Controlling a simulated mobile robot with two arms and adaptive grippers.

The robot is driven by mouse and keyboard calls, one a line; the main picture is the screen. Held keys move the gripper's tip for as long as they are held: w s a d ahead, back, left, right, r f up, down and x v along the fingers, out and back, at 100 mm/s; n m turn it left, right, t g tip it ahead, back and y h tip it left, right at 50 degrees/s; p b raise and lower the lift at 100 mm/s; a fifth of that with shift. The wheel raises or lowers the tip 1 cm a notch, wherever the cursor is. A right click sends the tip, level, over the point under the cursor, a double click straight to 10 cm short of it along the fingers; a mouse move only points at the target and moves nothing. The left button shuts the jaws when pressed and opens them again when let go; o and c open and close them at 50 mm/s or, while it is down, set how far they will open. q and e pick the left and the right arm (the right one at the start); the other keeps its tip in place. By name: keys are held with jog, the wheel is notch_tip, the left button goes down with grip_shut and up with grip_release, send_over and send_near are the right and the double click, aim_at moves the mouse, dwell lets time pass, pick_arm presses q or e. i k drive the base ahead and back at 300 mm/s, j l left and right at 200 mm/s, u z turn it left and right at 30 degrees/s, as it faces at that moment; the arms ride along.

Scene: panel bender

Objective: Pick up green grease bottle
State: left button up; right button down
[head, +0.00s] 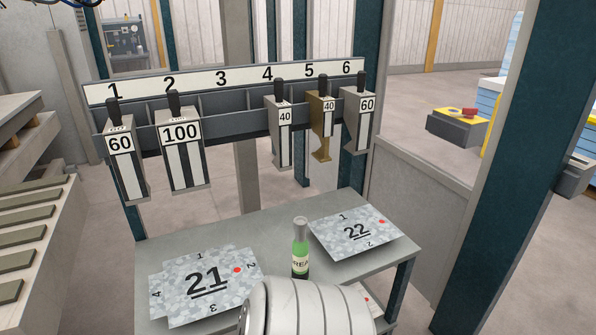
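The green grease bottle (300,258) stands upright on a grey table, between two patterned metal sheets. It has a pale grey neck and cap, a green body and a light label of which I can read only part. A rounded white part of my own body covers the table just in front of the bottle and may hide its base. Neither of my grippers shows in the head view.
The grey table (278,228) carries sheets marked 21 (185,290) and 22 (330,238). Behind it stands a numbered rack (222,77) with several hanging tools. A blue post (505,170) rises at right. Bare tabletop shows behind the bottle.

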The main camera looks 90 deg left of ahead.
aim_at(300, 270)
jog(key=u, duration=2.7)
